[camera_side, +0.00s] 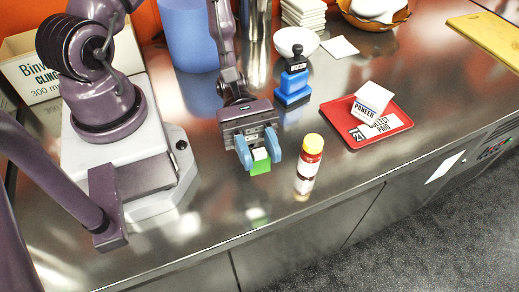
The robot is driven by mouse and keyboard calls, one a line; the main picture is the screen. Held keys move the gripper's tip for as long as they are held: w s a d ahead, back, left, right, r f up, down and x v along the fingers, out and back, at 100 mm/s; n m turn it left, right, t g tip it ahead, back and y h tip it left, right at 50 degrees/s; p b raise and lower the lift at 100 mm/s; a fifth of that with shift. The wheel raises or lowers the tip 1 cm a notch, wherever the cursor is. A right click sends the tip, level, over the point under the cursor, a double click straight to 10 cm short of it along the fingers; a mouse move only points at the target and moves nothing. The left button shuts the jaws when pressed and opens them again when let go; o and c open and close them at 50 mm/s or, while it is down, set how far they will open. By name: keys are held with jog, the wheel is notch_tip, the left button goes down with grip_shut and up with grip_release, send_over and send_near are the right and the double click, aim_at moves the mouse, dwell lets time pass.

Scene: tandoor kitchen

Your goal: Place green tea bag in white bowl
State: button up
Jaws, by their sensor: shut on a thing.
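The green tea bag (261,167), a small green packet with a white upper part, is between the blue fingers of my gripper (259,152). My gripper is shut on it, pointing down. The white bowl (296,40) sits on top of a blue stand with a dark dial, like a small scale (293,86), behind and right of my gripper. The bowl's inside looks empty from here.
A yellow-capped shaker bottle (307,166) stands close right of my gripper. A red tray (367,121) holds a paneer box (372,99) and a card. A blue container (188,35), white stack (303,14) and basket (375,12) stand behind. The counter's front edge is near.

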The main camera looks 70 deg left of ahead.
notch_tip(320, 180, up, 12)
jog(key=y, duration=0.1)
jog(key=m+y, duration=1.7)
send_over(289, 40)
jog(key=s+d, duration=0.3)
jog(key=d, duration=0.2)
jog(key=shift+t, duration=0.8)
jog(key=shift+d+f, duration=0.1)
jog(key=shift+f, duration=10.4)
